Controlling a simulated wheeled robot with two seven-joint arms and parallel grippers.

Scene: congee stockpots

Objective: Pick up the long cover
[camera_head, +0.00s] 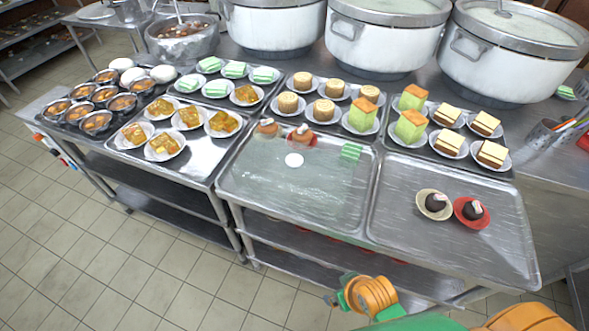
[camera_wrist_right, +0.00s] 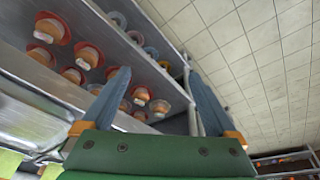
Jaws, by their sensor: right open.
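A long clear cover (camera_head: 290,188) with a white round knob (camera_head: 294,160) appears to lie over the middle front tray on the steel counter. A green cake (camera_head: 351,151) and small brown desserts sit at its back edge; I cannot tell whether they are under it. My right gripper (camera_wrist_right: 156,68) is open and empty in the right wrist view, its two blue fingers apart. It points past the counter's lower shelf toward the tiled floor. In the head view, orange and green parts of my arm show at the bottom, below the counter's front edge. My left gripper is out of view.
Trays of plated cakes and bowls fill the counter's back and left. Large stockpots (camera_head: 381,42) stand behind. The right front tray (camera_head: 450,240) holds two dark desserts. Cupped desserts (camera_wrist_right: 88,55) stand on the lower shelf near my right gripper. The floor in front is clear.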

